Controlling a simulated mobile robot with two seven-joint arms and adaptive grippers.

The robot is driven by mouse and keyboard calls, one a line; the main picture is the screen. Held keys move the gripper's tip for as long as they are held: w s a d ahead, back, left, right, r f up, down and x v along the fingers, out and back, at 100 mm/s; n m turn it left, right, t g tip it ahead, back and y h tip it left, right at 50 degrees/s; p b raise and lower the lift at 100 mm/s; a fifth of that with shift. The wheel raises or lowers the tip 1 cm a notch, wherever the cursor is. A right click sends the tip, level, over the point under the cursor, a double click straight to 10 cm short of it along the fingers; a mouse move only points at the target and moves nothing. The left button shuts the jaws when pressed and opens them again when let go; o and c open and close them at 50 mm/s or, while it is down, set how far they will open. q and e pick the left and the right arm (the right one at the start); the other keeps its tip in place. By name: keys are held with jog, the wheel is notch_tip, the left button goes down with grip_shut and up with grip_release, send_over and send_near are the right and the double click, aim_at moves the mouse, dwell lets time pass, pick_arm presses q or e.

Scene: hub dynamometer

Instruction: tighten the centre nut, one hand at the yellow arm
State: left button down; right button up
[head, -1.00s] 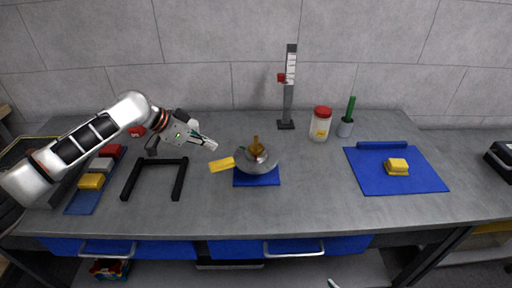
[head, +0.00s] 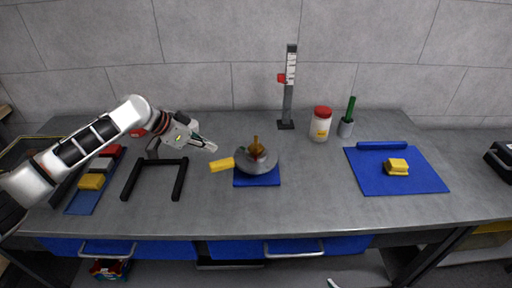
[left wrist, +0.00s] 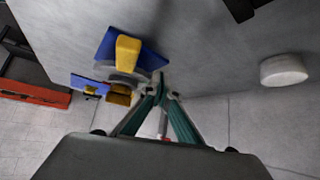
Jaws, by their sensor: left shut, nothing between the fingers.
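The hub (head: 258,160) is a grey disc on a blue base (head: 257,181) at mid-table. A brass-coloured centre piece (head: 255,146), apparently the nut, stands on it. The yellow arm (head: 221,164) sticks out to its left; it also shows in the left wrist view (left wrist: 128,52). My left gripper (head: 213,148) is shut and empty, above and behind the yellow arm's outer end, apart from it. In the left wrist view its fingertips (left wrist: 163,83) meet. A small pale tip at the bottom edge of the head view looks like my right gripper (head: 333,283); its fingers cannot be made out.
A black U-shaped frame (head: 181,181) lies left of the hub. A grey post with a red slider (head: 288,95) stands behind it. A blue mat (head: 420,182) holds a yellow block (head: 397,166). The front middle is clear.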

pick_arm(q)
jog(key=shift+f, duration=3.9)
jog(key=shift+r, duration=0.2)
jog(key=shift+r, duration=0.75)
jog(key=shift+s, duration=0.3)
jog(key=shift+s+d, duration=0.2)
jog(key=shift+s, duration=0.1)
jog(key=shift+s, duration=0.2)
jog(key=shift+w, duration=0.35)
